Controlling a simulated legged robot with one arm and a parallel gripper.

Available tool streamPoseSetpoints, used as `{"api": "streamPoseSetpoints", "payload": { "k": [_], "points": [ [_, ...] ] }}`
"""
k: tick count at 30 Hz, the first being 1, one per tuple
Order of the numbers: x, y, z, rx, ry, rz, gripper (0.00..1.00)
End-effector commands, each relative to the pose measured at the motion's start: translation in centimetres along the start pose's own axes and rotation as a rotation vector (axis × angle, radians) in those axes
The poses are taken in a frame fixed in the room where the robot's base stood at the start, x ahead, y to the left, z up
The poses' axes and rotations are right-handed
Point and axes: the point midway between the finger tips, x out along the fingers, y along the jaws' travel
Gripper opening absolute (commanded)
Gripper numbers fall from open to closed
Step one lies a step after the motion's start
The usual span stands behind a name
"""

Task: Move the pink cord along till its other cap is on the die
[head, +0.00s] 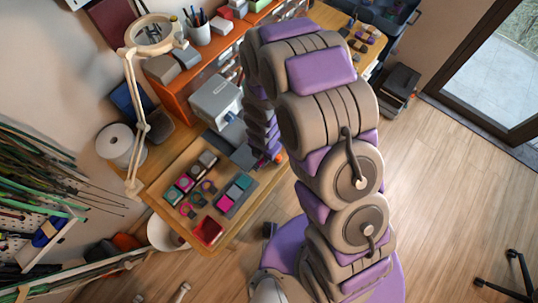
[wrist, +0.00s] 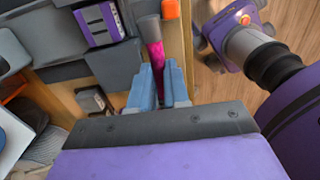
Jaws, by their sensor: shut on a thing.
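In the wrist view my gripper (wrist: 161,72) is shut on the pink cord (wrist: 154,54), between its two blue-grey fingers. A grey cylindrical cap (wrist: 148,28) is on the cord's far end, pointing away from my gripper. More pink shows between the fingers, but the near end and the other cap are hidden. The cap lies over or beside a dark grey surface; I cannot tell whether it touches. I cannot pick out the die for certain. In the head view my own arm hides the gripper and cord.
A grey press-like machine (head: 215,103) stands on the bench left of my arm. In the wrist view, an orange block (wrist: 171,9) is close to the cap, beside the wooden bench edge (wrist: 187,45).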

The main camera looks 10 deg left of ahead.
Motion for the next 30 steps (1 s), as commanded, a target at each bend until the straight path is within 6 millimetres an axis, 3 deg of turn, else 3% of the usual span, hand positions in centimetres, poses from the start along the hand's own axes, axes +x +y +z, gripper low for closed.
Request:
{"api": "streamPoseSetpoints", "payload": {
  "k": [30],
  "points": [
    [-0.1, 6.3, -0.4, -0.002, 0.001, -0.002, 0.00]
  ]
}}
